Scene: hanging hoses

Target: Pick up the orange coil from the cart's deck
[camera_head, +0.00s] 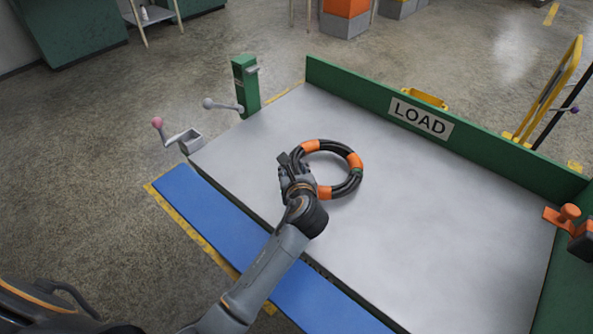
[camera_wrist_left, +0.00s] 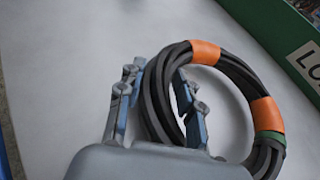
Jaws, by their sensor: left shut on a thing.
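The coil (camera_head: 352,178) is a ring of dark hose with several orange bands and a small green mark. It is over the pale grey deck (camera_head: 430,230), left of the LOAD sign; I cannot tell whether it touches the deck. My left gripper (camera_head: 293,172) is shut on the coil's left side. In the left wrist view the gripper's two fingers (camera_wrist_left: 157,95) stand on either side of the coil's bundled strands (camera_wrist_left: 245,75). The gripper hides part of the coil. My right gripper is not in view.
A green wall with a LOAD sign (camera_head: 421,118) edges the deck's far side. A blue strip (camera_head: 215,220) runs along its near side. A green post (camera_head: 246,85) and lever handles (camera_head: 178,136) stand at the left. An orange knob (camera_head: 568,213) is at the right. The deck's right part is clear.

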